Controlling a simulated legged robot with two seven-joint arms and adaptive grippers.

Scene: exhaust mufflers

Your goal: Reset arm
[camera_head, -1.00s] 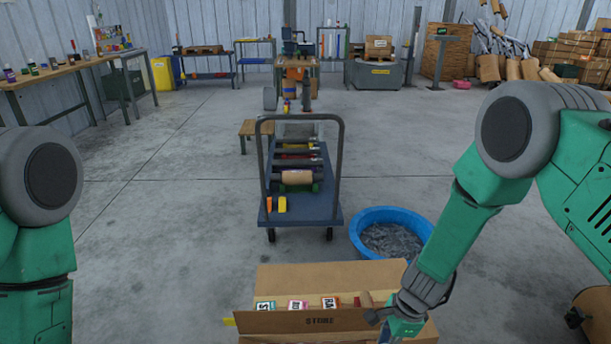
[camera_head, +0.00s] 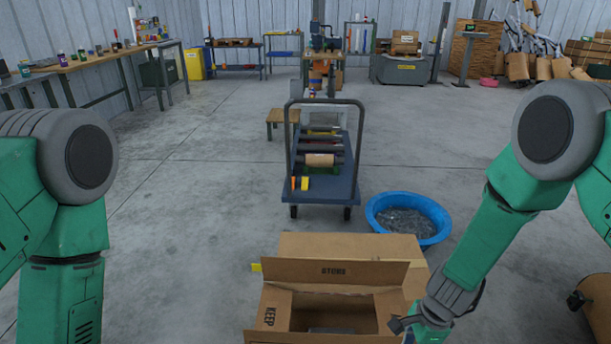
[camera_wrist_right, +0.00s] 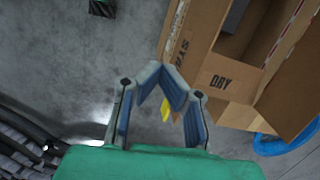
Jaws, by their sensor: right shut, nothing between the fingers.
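My right gripper (camera_head: 418,326) is low at the right side of an open cardboard box (camera_head: 272,315) in the head view. In the right wrist view its blue-padded fingers (camera_wrist_right: 162,78) come together at the tips with nothing held. The box (camera_wrist_right: 192,60) shows beyond the fingers in that view, apart from them as far as I can tell. My left arm (camera_head: 75,200) hangs down at the left edge of the head view. Its gripper is out of the picture.
A blue trolley (camera_head: 327,195) with pipes stands behind the box. A blue tub (camera_head: 378,222) of grey bits is right of it. A long workbench (camera_head: 105,60) runs along the left wall. Bare floor lies left of the trolley.

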